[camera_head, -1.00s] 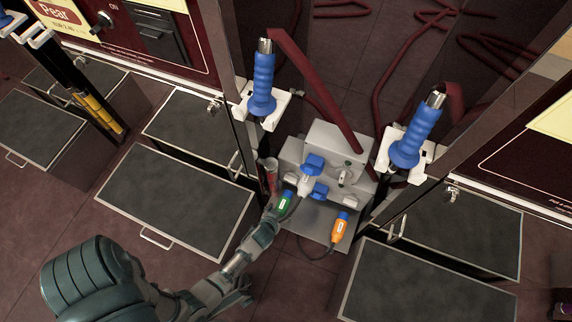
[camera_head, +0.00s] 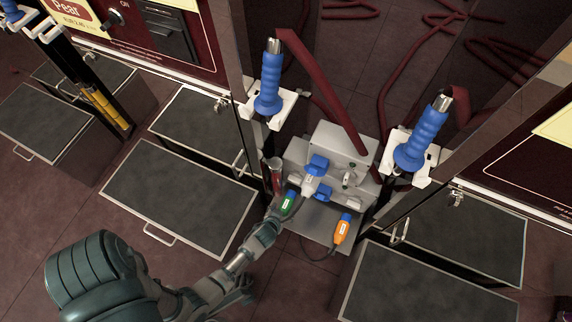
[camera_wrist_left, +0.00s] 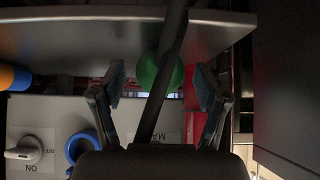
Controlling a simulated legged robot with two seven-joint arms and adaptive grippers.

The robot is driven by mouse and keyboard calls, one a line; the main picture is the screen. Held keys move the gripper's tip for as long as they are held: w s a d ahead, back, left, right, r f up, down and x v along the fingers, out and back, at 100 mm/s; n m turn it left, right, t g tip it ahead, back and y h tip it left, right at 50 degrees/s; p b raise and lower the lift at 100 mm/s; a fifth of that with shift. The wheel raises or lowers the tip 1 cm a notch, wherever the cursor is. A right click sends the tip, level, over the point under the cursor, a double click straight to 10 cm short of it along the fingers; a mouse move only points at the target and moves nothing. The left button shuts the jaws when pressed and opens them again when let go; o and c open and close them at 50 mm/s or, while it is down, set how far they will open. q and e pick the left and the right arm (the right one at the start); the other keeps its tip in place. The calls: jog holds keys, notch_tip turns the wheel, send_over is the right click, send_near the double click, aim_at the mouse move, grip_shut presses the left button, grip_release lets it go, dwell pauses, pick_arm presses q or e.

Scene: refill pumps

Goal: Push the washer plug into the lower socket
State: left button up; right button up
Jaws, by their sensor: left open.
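A green plug (camera_head: 288,203) is at the left front of the grey socket box (camera_head: 340,145). An orange plug with a blue end (camera_head: 342,230) is on the box's front shelf, with a dark cable. I cannot tell which plug is the washer's. Blue-and-white socket fittings (camera_head: 316,178) are on the box front. My left gripper (camera_head: 279,210) is beside the green plug. In the left wrist view its fingers (camera_wrist_left: 160,92) are apart, with the green plug (camera_wrist_left: 160,74) between or beyond them, partly hidden by a dark bar. A blue ring-shaped socket (camera_wrist_left: 84,148) shows at lower left. My right gripper is out of view.
Two blue pump handles (camera_head: 268,88) and (camera_head: 424,135) stand in white holders on either side of the box. A dark red hose (camera_head: 325,92) runs behind. A knob marked ON and OFF (camera_wrist_left: 24,150) is on the box. Low dark platforms (camera_head: 180,198) flank it.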

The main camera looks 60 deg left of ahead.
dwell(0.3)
pick_arm(q)
grip_shut()
jog(key=shift+s+d+p, duration=0.15)
jog(key=shift+s+d, duration=0.35)
jog(key=shift+s, duration=0.35)
jog(key=shift+s+d+p, duration=0.2)
jog(key=shift+s+d, duration=0.35)
jog(key=shift+s, duration=0.3)
jog(key=shift+s+d+p, duration=0.15)
jog(key=shift+s+d, duration=0.35)
jog(key=shift+s, duration=0.35)
